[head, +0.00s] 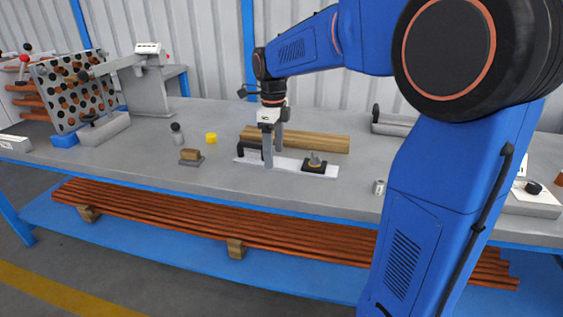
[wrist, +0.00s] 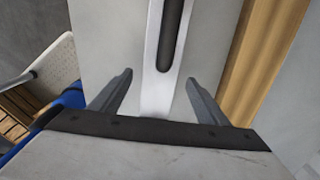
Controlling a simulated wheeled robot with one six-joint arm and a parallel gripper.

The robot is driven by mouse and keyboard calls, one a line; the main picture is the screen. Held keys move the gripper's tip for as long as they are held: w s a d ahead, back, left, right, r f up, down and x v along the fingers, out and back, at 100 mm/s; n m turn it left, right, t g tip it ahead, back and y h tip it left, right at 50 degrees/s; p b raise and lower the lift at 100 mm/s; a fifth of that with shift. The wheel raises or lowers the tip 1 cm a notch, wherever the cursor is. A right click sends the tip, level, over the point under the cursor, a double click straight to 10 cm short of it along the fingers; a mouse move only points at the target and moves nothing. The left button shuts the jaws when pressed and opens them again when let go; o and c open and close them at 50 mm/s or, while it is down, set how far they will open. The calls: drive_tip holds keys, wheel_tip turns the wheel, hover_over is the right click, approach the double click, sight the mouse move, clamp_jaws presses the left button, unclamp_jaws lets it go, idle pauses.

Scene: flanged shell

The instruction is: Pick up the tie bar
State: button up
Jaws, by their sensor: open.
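A long white strip (head: 289,167) lies on the workbench, with a dark, handle-like bar (head: 249,149) at its left end. I cannot tell for certain which of these is the tie bar. My gripper (head: 272,150) points down over the strip, just right of the dark bar. In the wrist view, my gripper (wrist: 159,78) is open and empty, its fingers on either side of the white strip (wrist: 159,92). The dark rounded bar (wrist: 172,36) shows along the strip, beyond the fingertips. Whether the fingers touch the bench is unclear.
A wooden beam (head: 310,142) lies close behind the strip. A small wooden block (head: 190,155) and a yellow cylinder (head: 211,138) stand to the left. The bench front is mostly clear.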

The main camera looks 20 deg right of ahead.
drive_tip(key=shift+f, duration=0.8)
drive_tip(key=shift+c, duration=0.4)
drive_tip(key=shift+r, duration=0.1)
clamp_jaws()
